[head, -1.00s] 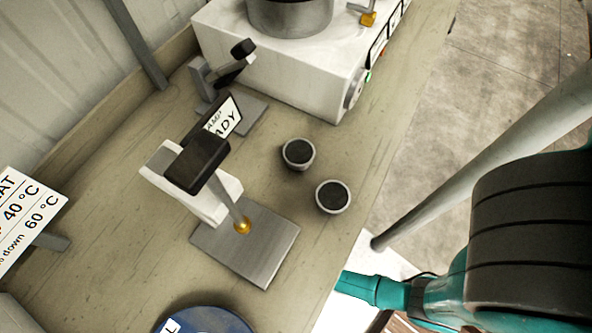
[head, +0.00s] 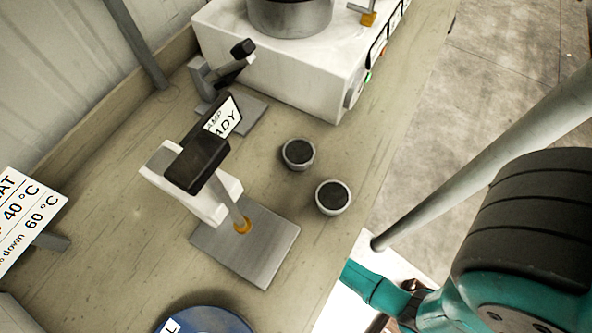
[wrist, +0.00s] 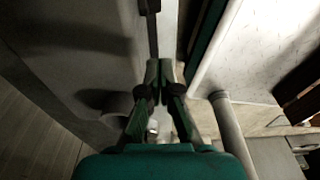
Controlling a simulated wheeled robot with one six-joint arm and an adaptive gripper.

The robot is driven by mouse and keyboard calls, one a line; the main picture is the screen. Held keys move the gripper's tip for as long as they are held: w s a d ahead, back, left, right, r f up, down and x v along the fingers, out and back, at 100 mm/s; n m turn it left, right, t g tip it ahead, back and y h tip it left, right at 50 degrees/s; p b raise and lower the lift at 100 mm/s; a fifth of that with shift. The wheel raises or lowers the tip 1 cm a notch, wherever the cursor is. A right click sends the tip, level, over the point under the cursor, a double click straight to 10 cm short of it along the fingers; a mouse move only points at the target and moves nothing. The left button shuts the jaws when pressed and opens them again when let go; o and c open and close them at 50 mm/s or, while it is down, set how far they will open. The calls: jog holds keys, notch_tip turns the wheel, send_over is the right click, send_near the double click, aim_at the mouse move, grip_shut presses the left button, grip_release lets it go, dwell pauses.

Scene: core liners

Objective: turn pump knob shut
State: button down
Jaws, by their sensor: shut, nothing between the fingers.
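A white box-shaped unit (head: 290,66) stands at the back of the bench, with a metal pot on top. A round grey knob (head: 354,90) sits on its side face; I cannot tell whether this is the pump knob, nor which way it is turned. In the wrist view my gripper (wrist: 159,72) is shut and empty. Its fingertips point towards a thin dark bar (wrist: 150,22); whether they touch it is unclear. The gripper itself does not show in the head view; only my teal arm does, at lower right.
Two dark-topped cups (head: 298,153) stand mid-bench. A press-like stand (head: 245,245) with a metal base is left of them. A black-handled clamp (head: 235,65) stands behind. A blue round item (head: 205,320) is at the front. A pale pole (head: 480,165) slants beyond the bench edge.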

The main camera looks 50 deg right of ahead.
jog(key=shift+w+d+f, duration=0.1)
jog(key=shift+d+f, duration=0.15)
jog(key=shift+f, duration=1.35)
jog(key=shift+d+f, duration=0.3)
jog(key=shift+f, duration=1.25)
jog(key=shift+w+d+f, duration=0.1)
jog(key=shift+d+f, duration=0.15)
jog(key=shift+f, duration=1.35)
